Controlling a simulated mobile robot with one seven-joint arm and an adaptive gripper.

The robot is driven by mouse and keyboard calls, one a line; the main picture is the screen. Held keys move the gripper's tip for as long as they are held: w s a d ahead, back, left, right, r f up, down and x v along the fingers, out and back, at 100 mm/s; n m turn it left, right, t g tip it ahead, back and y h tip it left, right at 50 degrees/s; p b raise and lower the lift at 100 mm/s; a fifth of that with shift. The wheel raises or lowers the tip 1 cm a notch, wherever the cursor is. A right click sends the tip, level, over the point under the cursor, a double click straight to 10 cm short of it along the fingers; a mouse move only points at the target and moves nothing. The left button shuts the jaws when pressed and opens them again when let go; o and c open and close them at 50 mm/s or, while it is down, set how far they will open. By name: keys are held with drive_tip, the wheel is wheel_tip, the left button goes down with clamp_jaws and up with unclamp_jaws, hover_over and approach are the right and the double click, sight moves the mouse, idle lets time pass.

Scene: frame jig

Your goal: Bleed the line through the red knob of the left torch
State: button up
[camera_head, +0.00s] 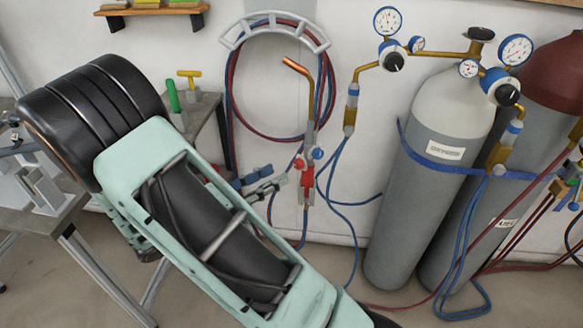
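The left torch (309,135) hangs upright on the wall, its copper tip bent to the upper left. Its small red knob (298,164) is on the left side of the body, and a blue knob (317,154) is on the right. A red fitting (307,180) sits just below them. My large pale-green arm fills the lower left foreground. What seems to be my gripper (267,185) shows small past the arm, just left of and slightly below the red knob. A gap appears between it and the torch. Its fingers are too small and partly hidden to tell whether they are open.
Coiled red and blue hoses hang on a wall bracket (275,27) above the torch. Two gas cylinders with gauges, one with a grey-white top (425,190) and one with a maroon top (560,75), stand at right. A bench (48,222) stands at left. Hoses dangle below the torch.

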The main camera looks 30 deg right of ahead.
sight(296, 164)
drive_tip(key=x, duration=0.6)
drive_tip(key=shift+c, duration=0.6)
clamp_jaws()
